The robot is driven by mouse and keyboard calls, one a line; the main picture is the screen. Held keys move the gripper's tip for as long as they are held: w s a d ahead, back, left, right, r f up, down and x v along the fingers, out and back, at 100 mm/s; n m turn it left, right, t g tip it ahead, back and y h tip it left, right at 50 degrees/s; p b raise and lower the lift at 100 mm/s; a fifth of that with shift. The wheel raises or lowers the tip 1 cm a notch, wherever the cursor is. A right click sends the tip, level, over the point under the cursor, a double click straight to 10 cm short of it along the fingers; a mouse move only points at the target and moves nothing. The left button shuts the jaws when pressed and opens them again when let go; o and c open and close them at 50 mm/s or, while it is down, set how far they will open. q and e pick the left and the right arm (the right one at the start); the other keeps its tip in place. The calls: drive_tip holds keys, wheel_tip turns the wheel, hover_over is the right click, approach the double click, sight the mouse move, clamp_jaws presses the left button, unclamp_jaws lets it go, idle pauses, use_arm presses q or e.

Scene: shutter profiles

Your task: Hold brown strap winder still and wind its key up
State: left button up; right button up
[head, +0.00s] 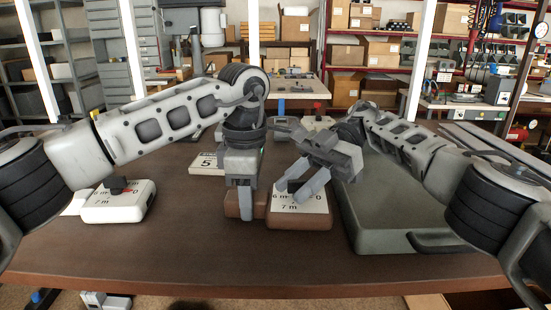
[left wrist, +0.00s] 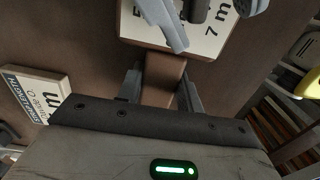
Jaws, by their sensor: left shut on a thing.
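The brown strap winder (head: 300,222) sits on the table in the middle of the head view. It has a white marked face and a brown block at its left side. My left gripper (head: 245,205) points down and is shut on that block (left wrist: 163,75), which shows between its fingers in the left wrist view. My right gripper (head: 297,187) is tilted over the white face, its fingers apart. A dark round knob, perhaps the key (left wrist: 198,10), shows beside one right finger in the left wrist view.
Another white-faced winder with a dark key (head: 118,203) stands at the left. Winders with a blue key (head: 281,107) and a red key (head: 317,107) stand behind. A grey-green case (head: 375,220) lies close on the right. The table's front is clear.

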drive_tip(key=shift+w+d+r+m+t+y, duration=0.1)
drive_tip(key=shift+m+t+y, duration=0.3)
drive_tip(key=shift+m+t, duration=0.25)
drive_tip(key=shift+d+r+m+t+y, duration=0.1)
drive_tip(key=shift+m+t+y, duration=0.3)
drive_tip(key=shift+m+t, duration=0.25)
drive_tip(key=m+t+y, duration=0.1)
drive_tip(key=m+t, duration=0.3)
drive_tip(key=t, duration=0.1)
drive_tip(key=shift+m+t, duration=0.4)
drive_tip(key=v, duration=1.2)
drive_tip(key=s+a+g, duration=0.1)
drive_tip(key=a, duration=0.1)
drive_tip(key=s+a+r+n+g+y, duration=0.1)
drive_tip(key=s+a, duration=0.1)
drive_tip(key=s+a+n+y, duration=0.1)
drive_tip(key=a, duration=0.1)
drive_tip(key=shift+s+a+r+g, duration=0.25)
drive_tip(key=shift+s+a+g, duration=0.05)
drive_tip(key=shift+a+g, duration=0.1)
drive_tip(key=s+a+r+n+g, duration=0.3)
drive_tip(key=s+g, duration=0.1)
drive_tip(key=s, duration=0.3)
drive_tip(key=s+a+r+n+g+y, duration=0.1)
drive_tip(key=s+a+r+n+g, duration=0.2)
drive_tip(key=s, duration=0.4)
drive_tip(key=s+a+r+n+g, duration=0.3)
drive_tip(key=s+r+g, duration=0.1)
drive_tip(key=s+g, duration=0.3)
drive_tip(key=shift+r, duration=0.2)
